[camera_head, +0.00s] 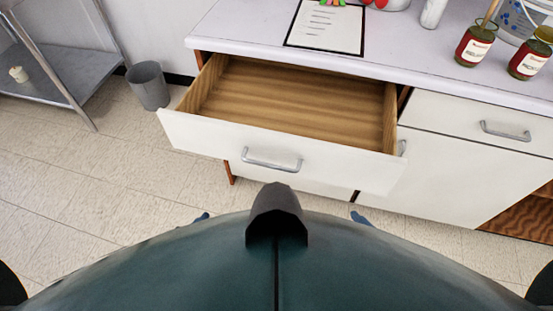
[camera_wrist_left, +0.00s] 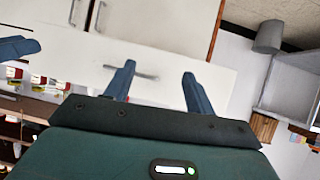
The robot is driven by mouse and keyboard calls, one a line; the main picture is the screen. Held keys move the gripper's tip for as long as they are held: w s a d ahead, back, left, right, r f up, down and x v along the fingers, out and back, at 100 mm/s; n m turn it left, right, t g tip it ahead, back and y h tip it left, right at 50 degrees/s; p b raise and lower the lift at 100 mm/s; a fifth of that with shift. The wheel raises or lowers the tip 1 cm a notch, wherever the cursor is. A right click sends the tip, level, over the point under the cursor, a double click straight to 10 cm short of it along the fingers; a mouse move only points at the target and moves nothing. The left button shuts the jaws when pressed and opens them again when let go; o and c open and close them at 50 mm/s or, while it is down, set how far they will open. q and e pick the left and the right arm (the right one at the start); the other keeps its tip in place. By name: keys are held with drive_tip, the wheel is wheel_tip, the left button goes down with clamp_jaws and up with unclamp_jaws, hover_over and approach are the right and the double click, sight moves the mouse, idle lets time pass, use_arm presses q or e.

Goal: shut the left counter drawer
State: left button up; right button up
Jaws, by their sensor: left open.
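The left counter drawer (camera_head: 290,100) stands pulled well out of the counter, its wooden inside bare and empty. Its white front (camera_head: 225,140) carries a silver bar handle (camera_head: 272,162). In the left wrist view, the drawer handle (camera_wrist_left: 145,76) shows beyond the blue fingers of my left gripper (camera_wrist_left: 159,70), which are spread apart with nothing between them. In the head view, only a blue tip of my left gripper (camera_head: 201,218) shows past my body. A blue tip of my right gripper (camera_head: 361,218) shows to the right; the rest is hidden.
The closed right drawer (camera_head: 465,112) is beside the open one. On the counter (camera_head: 230,25) are a clipboard (camera_head: 327,28), red-labelled jars (camera_head: 475,45) and a white bottle (camera_head: 433,13). A grey bin (camera_head: 149,86) and a metal cart (camera_head: 65,75) stand left. The floor before the cart is clear.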

drive_tip(key=shift+w+d+r, duration=0.15)
drive_tip(key=shift+w+d, duration=0.05)
